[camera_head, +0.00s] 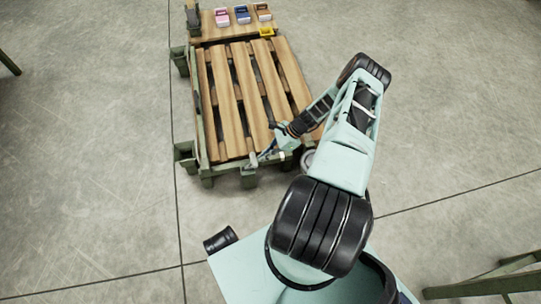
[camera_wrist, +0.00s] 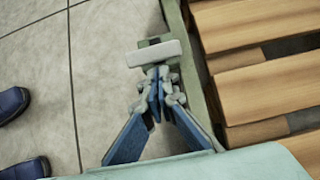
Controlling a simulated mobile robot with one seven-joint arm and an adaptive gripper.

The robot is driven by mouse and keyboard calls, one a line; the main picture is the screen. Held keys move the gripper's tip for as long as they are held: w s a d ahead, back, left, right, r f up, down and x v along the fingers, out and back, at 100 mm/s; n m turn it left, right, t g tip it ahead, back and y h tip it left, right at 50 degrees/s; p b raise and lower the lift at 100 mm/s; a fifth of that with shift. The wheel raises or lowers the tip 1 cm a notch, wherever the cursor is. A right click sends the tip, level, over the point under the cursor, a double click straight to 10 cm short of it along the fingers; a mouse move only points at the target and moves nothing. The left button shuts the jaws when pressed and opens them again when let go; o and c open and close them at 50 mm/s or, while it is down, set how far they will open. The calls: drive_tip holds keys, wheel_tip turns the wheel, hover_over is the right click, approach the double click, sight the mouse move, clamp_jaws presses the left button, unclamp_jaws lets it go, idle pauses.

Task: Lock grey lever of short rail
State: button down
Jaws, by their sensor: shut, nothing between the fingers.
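A light grey lever (camera_wrist: 153,53) shows in the wrist view as a short bar beside the green rail (camera_wrist: 197,62) along the pallet's edge. My gripper (camera_wrist: 158,82) is shut and empty, its fingertips right at the lever's lower side in the picture. Whether they touch it I cannot tell. In the head view my gripper (camera_head: 264,155) is at the near end of the wooden pallet (camera_head: 225,92), by the short rail. The lever's mount is partly hidden behind the fingers, and whether it is locked is not clear.
Pink, blue and brown small boxes (camera_head: 242,14) and a yellow item (camera_head: 266,32) are at the pallet's far end. Green posts stand at its corners. Dark blue shoe-like shapes (camera_wrist: 12,103) are at the wrist view's left.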

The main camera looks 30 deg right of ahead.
drive_tip(key=shift+a+r, duration=0.15)
drive_tip(key=shift+a, duration=0.05)
idle(0.3)
